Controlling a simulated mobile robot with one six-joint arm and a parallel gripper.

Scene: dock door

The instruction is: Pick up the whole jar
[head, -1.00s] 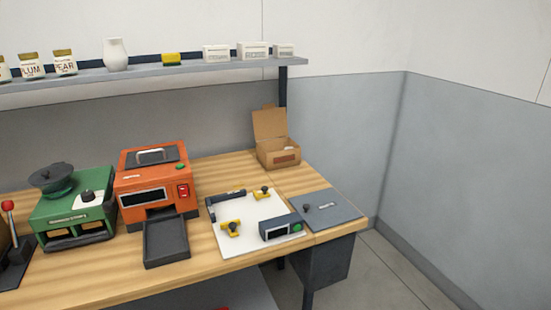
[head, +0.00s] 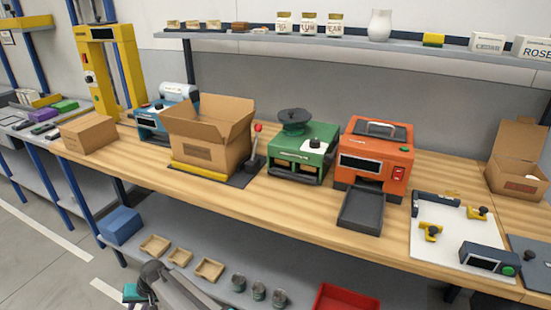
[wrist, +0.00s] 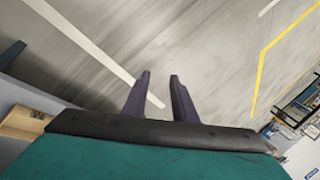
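Labelled jars with yellowish lids stand on the upper wall shelf: one at the left (head: 283,23), one in the middle (head: 308,23) and one at the right (head: 334,24). Three small dark jar-like containers (head: 259,291) stand on the lower shelf under the bench. I cannot tell which is the whole jar. In the wrist view my gripper (wrist: 160,78) is open and empty, its two dark fingers apart over bare floor. No jar shows in the wrist view. Part of my arm shows at the bottom of the head view.
The bench holds an open cardboard box (head: 207,138), a green machine (head: 302,150), an orange machine (head: 374,160) and a white board (head: 450,230). A white vase (head: 380,25) stands right of the labelled jars. Wooden trays (head: 180,257) and a red bin (head: 343,300) are below.

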